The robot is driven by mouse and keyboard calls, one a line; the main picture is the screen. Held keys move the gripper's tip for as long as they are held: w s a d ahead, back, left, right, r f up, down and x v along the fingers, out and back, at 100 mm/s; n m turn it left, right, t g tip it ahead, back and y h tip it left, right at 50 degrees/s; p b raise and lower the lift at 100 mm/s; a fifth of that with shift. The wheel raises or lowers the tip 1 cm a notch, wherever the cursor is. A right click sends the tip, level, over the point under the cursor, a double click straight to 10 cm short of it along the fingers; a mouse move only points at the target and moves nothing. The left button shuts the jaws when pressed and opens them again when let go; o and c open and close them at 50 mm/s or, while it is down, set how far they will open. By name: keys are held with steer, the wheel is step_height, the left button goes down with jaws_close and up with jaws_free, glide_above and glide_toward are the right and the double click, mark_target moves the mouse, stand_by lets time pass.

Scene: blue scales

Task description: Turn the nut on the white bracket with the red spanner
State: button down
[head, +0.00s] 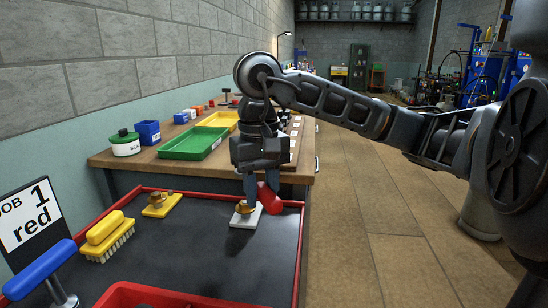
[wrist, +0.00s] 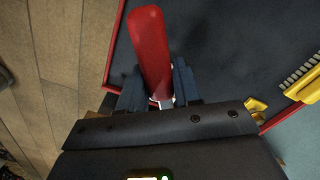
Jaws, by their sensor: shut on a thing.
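My gripper (head: 263,192) points down over the right part of the dark tray and is shut on the red spanner (head: 269,199). In the wrist view the red handle of the spanner (wrist: 152,50) sticks out from between the fingers (wrist: 158,90). The white bracket (head: 246,221) lies on the tray under the gripper, with a brass-coloured nut (head: 243,207) on it. The fingers partly hide the spanner's head, so I cannot tell whether it sits around the nut or beside it.
The dark tray (head: 190,260) has a red rim. On it are a yellow bracket (head: 161,204), a yellow brush (head: 107,236) and a blue-handled thing (head: 40,270). A sign (head: 30,215) reads "JOB 1 red". The workbench behind holds a green tray (head: 192,143) and a yellow tray (head: 218,120).

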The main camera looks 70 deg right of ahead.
steer(key=w+a+r+m+p, duration=0.1)
steer(key=w+a+m+p, duration=0.1)
steer(key=a+m+p, duration=0.25)
steer(key=shift+n, duration=0.45)
steer(key=shift+s+a+f+b, duration=0.15)
steer(key=shift+f+b, duration=0.1)
steer(key=shift+f, duration=1.1)
steer(key=shift+s+d+f+b, duration=0.1)
steer(key=shift+f+b, duration=0.1)
steer(key=shift+f, duration=1.1)
steer(key=shift+a+b, duration=0.1)
steer(key=shift+b, duration=1.35)
steer(key=shift+f+b, duration=1.15)
steer(key=shift+b, duration=0.45)
steer(key=shift+s+d+f+n+b, duration=0.15)
steer(key=shift+s+n+b, duration=0.25)
steer(key=shift+b, duration=0.55)
steer(key=shift+s+d+r+n+b, duration=0.1)
steer(key=shift+s+d+n+b, duration=0.25)
steer(key=shift+b, duration=0.55)
steer(key=shift+a, duration=0.1)
steer(key=shift+s+n+b, duration=0.15)
steer(key=shift+n+b, duration=0.2)
steer(key=shift+b, duration=0.35)
